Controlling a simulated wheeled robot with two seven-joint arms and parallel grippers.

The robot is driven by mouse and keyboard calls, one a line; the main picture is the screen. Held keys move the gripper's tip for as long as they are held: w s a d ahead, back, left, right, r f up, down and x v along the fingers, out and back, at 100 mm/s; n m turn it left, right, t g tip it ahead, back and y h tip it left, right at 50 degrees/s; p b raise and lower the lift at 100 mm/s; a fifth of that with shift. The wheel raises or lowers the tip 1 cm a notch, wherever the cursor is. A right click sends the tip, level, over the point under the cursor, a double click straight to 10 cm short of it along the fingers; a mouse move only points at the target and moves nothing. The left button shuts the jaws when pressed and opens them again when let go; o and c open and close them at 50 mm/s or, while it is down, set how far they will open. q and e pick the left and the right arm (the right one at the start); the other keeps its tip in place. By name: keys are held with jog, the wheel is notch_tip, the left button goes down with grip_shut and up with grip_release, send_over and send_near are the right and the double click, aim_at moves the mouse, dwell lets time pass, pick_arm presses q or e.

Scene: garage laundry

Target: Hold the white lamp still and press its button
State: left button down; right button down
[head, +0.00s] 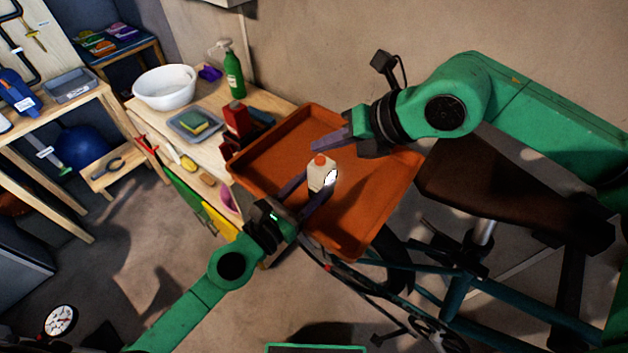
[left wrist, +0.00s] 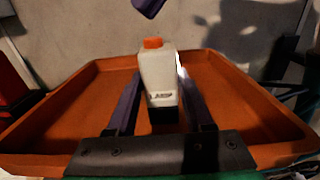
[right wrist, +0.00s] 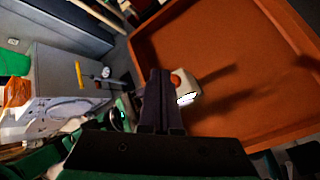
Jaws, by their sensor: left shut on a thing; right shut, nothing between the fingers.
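The white lamp (head: 321,173) is a small white block with an orange button (head: 320,159) on top and a bright lit patch on one side. It stands upright in the orange tray. My left gripper (head: 308,194) is shut on the lamp, one finger on each side; the left wrist view shows the lamp (left wrist: 158,75) between the fingers. My right gripper (head: 318,144) is shut and empty, just above and beside the button, apart from it in the head view. In the right wrist view the button (right wrist: 175,81) shows beside my closed fingers (right wrist: 158,75).
The orange tray (head: 385,207) sits at the end of a wooden bench holding a red container (head: 236,120), a green spray bottle (head: 233,72), a white basin (head: 165,87) and a grey tray with a sponge (head: 195,124). A bicycle with a brown seat (head: 490,185) stands at right.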

aim_at(325, 166)
notch_tip(325, 166, up, 6)
dwell(0.4)
pick_arm(q)
jog(key=shift+c, duration=1)
grip_release()
jog(key=shift+s, duration=0.1)
